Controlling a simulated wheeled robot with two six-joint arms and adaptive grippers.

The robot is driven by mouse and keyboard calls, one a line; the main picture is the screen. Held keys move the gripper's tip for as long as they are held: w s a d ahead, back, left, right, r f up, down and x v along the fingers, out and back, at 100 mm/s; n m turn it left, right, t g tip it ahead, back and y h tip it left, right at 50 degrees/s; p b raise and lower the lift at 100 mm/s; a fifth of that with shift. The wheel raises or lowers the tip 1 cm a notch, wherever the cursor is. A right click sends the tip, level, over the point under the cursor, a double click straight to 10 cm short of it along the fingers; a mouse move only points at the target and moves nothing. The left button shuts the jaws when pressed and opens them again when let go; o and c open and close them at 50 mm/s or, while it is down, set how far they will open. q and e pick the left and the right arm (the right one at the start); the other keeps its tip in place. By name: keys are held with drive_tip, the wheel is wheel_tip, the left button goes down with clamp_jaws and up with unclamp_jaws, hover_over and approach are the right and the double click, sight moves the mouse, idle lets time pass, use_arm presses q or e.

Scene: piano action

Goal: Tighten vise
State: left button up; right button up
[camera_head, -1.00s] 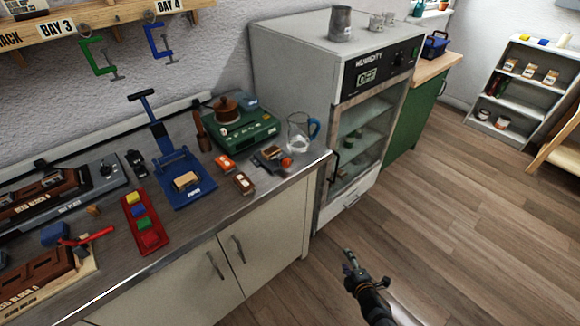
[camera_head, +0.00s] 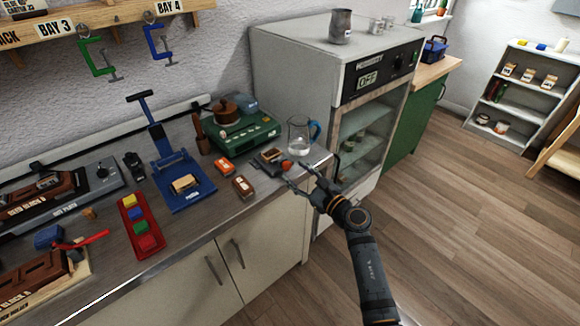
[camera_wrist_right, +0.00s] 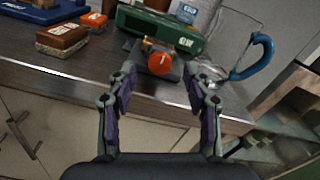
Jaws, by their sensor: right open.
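The small grey vise (camera_head: 267,161) sits on the counter near its front right corner. Its orange-red round knob (camera_head: 287,164) faces the front edge. In the right wrist view the knob (camera_wrist_right: 160,62) has a pale mark, and the vise's grey body (camera_wrist_right: 140,54) is behind it. My right gripper (camera_head: 301,177) is open and empty, just in front of the counter edge by the knob. In the right wrist view the two fingers (camera_wrist_right: 159,78) stand on either side of the knob, seemingly short of it. My left gripper is not in view.
A glass jug (camera_head: 299,137) with a blue handle stands close behind the vise. A green scale (camera_head: 245,132) is behind it. A brown-and-white block (camera_head: 243,185) and an orange block (camera_head: 224,165) lie to its left. The grey cabinet (camera_head: 290,75) stands to the right.

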sight(288, 167)
drive_tip(key=shift+x, duration=1.8)
clamp_jaws()
